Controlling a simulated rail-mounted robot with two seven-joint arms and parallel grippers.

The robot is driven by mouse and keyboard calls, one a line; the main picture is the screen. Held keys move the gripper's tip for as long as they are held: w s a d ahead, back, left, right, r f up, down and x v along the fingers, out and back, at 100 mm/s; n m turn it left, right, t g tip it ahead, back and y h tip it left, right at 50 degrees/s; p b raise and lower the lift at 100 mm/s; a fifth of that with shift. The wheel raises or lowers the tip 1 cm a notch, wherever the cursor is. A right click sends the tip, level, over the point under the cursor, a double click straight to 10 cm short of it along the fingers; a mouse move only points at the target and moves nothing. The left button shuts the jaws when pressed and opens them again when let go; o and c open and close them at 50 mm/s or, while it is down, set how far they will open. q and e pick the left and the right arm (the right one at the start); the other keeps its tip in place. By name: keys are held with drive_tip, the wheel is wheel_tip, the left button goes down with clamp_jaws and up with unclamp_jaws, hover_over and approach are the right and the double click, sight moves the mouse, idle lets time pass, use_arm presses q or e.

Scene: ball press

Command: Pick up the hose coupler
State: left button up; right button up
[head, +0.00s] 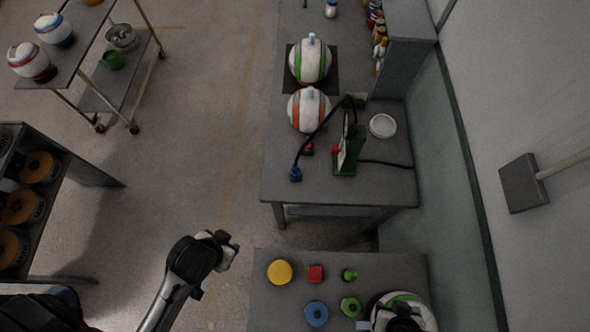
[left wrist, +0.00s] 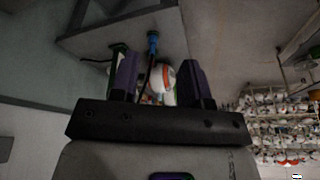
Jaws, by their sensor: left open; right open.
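The hose coupler (head: 296,174) is a small blue fitting at the end of a black hose. It lies at the front left of the press table in the head view. It also shows as a small blue piece in the left wrist view (left wrist: 152,38), beyond my fingers. My left gripper (head: 230,248) is above the floor, front left of that table and apart from the coupler. Its purple fingers are open and empty in the left wrist view (left wrist: 158,82). My right gripper (head: 403,320) is open at the bottom right, partly cut off, over a green-striped ball.
The press table (head: 285,186) holds a green press (head: 349,150), two striped balls and a white dish (head: 382,126). A nearer table (head: 262,312) carries coloured parts. Racks stand at left and a wall at right. The floor between is clear.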

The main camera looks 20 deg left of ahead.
use_arm(q)
drive_tip(key=shift+d, duration=0.1)
drive_tip(key=o, duration=0.3)
drive_tip(key=shift+w+a, duration=0.1)
drive_tip(key=shift+a, duration=0.1)
